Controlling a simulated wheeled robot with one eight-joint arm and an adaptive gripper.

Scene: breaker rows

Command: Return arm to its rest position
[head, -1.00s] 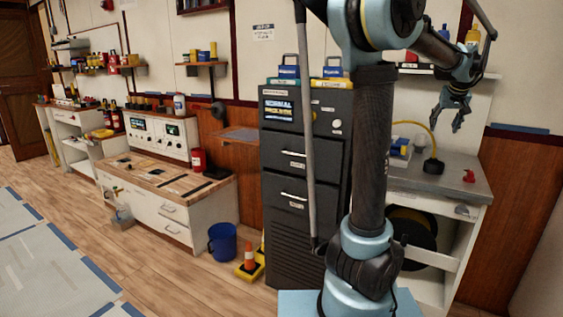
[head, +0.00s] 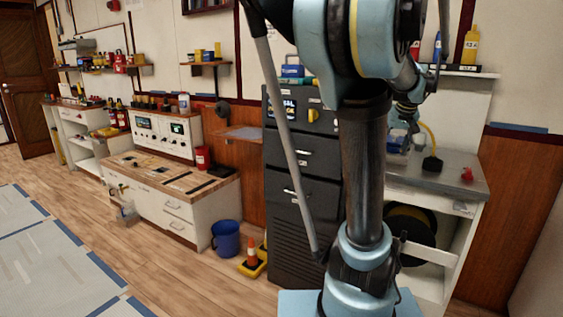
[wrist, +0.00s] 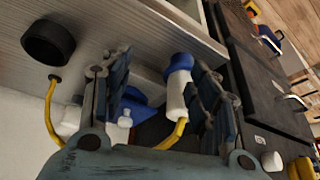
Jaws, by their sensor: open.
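My arm rises in the middle of the head view, with its upper links bulky at the top. My gripper (wrist: 160,72) is open in the wrist view, its two dark fingers spread apart. I see nothing gripped between them; a white and blue bottle (wrist: 177,88) shows beyond the gap. In the head view the gripper is mostly hidden behind my arm, over the left part of the grey metal counter (head: 445,180).
A dark cabinet (head: 292,235) with a yellow knob stands left of my arm. A blue bin (head: 226,239) and orange cone (head: 252,250) stand on the floor. Open floor lies left.

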